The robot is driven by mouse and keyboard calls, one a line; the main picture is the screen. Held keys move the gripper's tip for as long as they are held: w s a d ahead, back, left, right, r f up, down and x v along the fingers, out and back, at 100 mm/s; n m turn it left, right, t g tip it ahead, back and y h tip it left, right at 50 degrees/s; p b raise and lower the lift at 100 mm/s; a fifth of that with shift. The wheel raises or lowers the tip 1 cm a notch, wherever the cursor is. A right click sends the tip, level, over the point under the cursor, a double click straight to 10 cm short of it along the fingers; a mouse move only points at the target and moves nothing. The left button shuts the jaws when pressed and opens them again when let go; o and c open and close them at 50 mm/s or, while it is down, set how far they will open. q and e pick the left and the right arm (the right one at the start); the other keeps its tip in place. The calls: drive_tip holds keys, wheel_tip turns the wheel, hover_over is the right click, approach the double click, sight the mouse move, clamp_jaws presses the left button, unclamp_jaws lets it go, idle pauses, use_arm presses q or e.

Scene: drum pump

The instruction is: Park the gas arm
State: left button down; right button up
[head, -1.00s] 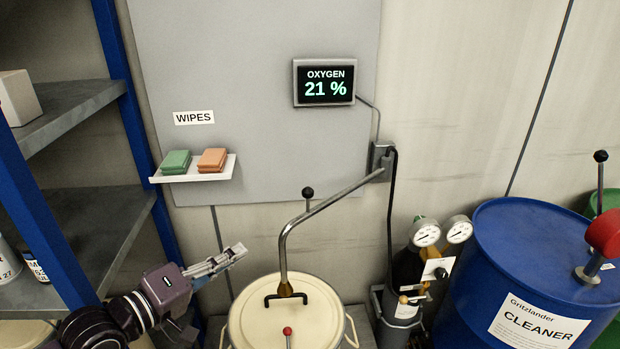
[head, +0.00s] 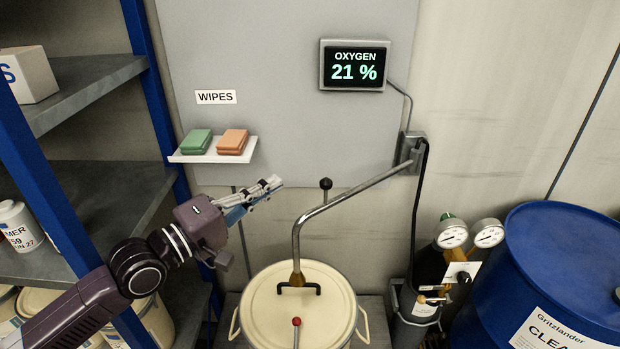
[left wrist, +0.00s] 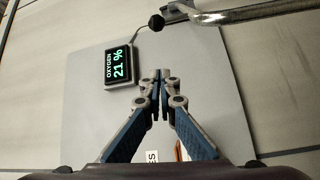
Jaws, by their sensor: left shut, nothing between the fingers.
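The gas arm (head: 350,196) is a bent grey metal tube. It runs from a wall bracket (head: 410,150) to the left, then bends down to a brass nozzle (head: 297,279) over the lid of a cream drum (head: 262,309). A black ball knob (head: 326,184) stands up from the tube near its bend. My left gripper (head: 276,184) is shut and empty, left of the knob and apart from it. In the left wrist view, the left gripper (left wrist: 161,73) points toward the wall panel, with the knob (left wrist: 156,22) and tube (left wrist: 250,12) above its tips. My right gripper is not in view.
A shelf with wipes (head: 212,158) is on the wall just above my left gripper. A blue-framed rack (head: 150,75) stands at the left. A gas bottle with gauges (head: 453,236) and a blue drum (head: 560,265) stand at the right. An oxygen display (head: 355,66) reads 21 %.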

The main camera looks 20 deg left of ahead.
use_arm(q)
drive_tip(key=f+p+x, duration=0.1)
drive_tip(key=p+x, duration=0.2)
drive_tip(key=x, duration=0.6)
drive_tip(key=s+d+p, duration=0.1)
drive_tip(key=s+d, duration=0.2)
drive_tip(key=shift+r+p, duration=0.1)
drive_tip(key=shift+p, duration=0.25)
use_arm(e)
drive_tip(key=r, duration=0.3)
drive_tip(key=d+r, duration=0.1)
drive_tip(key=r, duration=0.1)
use_arm(q)
drive_tip(key=shift+a, duration=0.1)
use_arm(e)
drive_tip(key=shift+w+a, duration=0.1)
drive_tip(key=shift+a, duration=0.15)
